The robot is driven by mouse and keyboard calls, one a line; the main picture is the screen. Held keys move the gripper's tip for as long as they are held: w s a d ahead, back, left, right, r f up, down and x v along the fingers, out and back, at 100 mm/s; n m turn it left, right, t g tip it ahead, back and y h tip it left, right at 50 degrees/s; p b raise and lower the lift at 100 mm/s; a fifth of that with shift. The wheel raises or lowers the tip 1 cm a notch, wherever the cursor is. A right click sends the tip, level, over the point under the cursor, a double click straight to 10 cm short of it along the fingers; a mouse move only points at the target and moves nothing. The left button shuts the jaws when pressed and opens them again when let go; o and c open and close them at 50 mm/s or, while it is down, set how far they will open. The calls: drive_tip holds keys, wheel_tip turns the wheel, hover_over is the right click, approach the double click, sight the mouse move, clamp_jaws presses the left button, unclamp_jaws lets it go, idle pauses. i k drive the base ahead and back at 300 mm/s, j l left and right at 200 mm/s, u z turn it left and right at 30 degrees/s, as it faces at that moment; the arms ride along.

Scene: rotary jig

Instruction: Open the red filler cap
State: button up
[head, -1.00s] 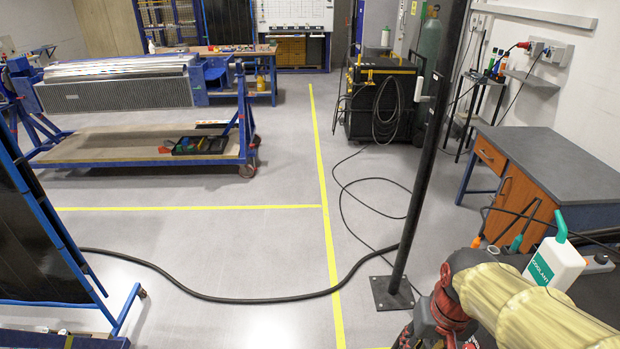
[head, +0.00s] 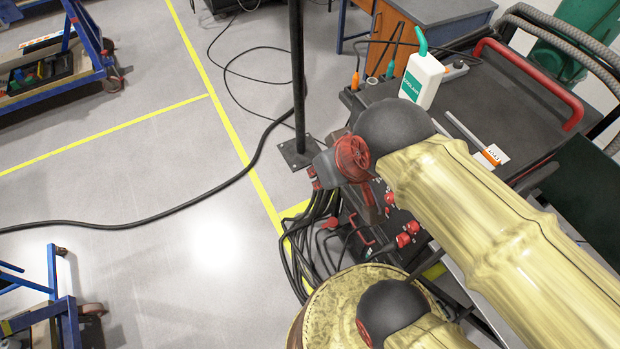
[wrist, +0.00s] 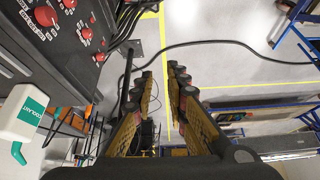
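Several red round knobs or caps sit on a dark labelled panel in the wrist view, at the upper left. The largest red knob (wrist: 47,16) is near the top edge, and a smaller red knob (wrist: 87,33) is right of it. I cannot tell which, if any, is the filler cap. Red fittings (head: 403,240) also show on the machine's front in the head view, partly behind my arm. My gripper (wrist: 161,72) is open and empty, with bare floor showing between its fingertips. It is apart from the panel, to its right in the wrist view.
A white coolant bottle (head: 422,80) stands on the dark machine top (head: 505,95), which has a red rail (head: 535,80). A black post (head: 298,75) stands left of the machine. A cable (head: 180,208) crosses the floor, and cables hang at the machine's front. Open floor lies left.

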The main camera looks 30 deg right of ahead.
sight(332, 222)
drive_tip(key=z, duration=1.25)
drive_tip(key=k+l+z, duration=0.15)
drive_tip(key=k, duration=0.4)
drive_tip(key=k+l+z, duration=0.2)
drive_tip(key=k, duration=0.35)
